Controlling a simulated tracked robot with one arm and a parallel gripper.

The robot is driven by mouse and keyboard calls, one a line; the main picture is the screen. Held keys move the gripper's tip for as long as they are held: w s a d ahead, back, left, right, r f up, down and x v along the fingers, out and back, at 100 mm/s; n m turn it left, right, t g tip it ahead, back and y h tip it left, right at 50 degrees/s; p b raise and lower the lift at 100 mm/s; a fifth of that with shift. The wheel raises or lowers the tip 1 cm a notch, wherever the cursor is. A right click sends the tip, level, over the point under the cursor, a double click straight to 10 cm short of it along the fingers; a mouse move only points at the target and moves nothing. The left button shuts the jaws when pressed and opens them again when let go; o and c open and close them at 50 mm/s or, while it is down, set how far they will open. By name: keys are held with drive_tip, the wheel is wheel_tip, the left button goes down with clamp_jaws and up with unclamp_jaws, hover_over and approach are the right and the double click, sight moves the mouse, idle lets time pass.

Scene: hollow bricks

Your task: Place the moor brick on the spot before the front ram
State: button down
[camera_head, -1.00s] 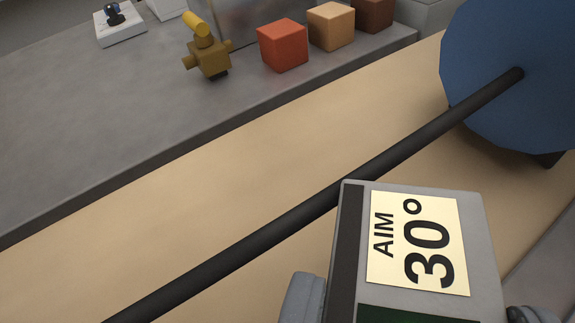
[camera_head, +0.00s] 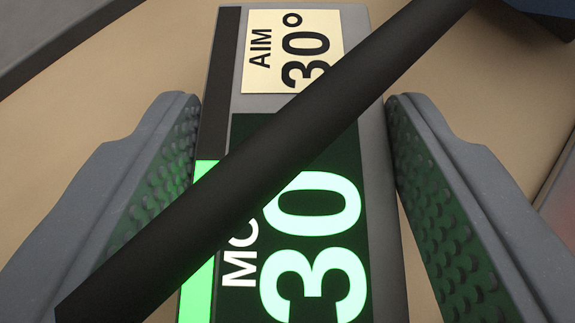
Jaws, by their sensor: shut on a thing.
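My gripper (camera_head: 292,98) has its two fingers pressed on the sides of a grey block (camera_head: 374,150). The block has a cream label reading AIM 30° and a dark green panel with a lit 30. Lettering beside the number starts with M and perhaps O, and the rest is covered, so I cannot tell if this is the moor brick. A bright green strip lights its left side. A dark rod (camera_head: 290,125) crosses diagonally in front of the block and left finger. The front ram and the spot before it cannot be made out.
A tan surface (camera_head: 110,110) lies beyond the fingers. A grey ledge edge (camera_head: 60,45) shows at the top left. A dark blue thing (camera_head: 552,6) is cut off at the top right, near the rod. The rod stands close across the gripper.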

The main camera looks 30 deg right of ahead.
drive_tip(key=c, duration=0.6)
unclamp_jaws()
drive_tip(key=shift+r, duration=0.1)
drive_tip(key=shift+p+v, duration=0.95)
drive_tip(key=shift+v, duration=5.05)
drive_tip(key=shift+s+d, duration=0.1)
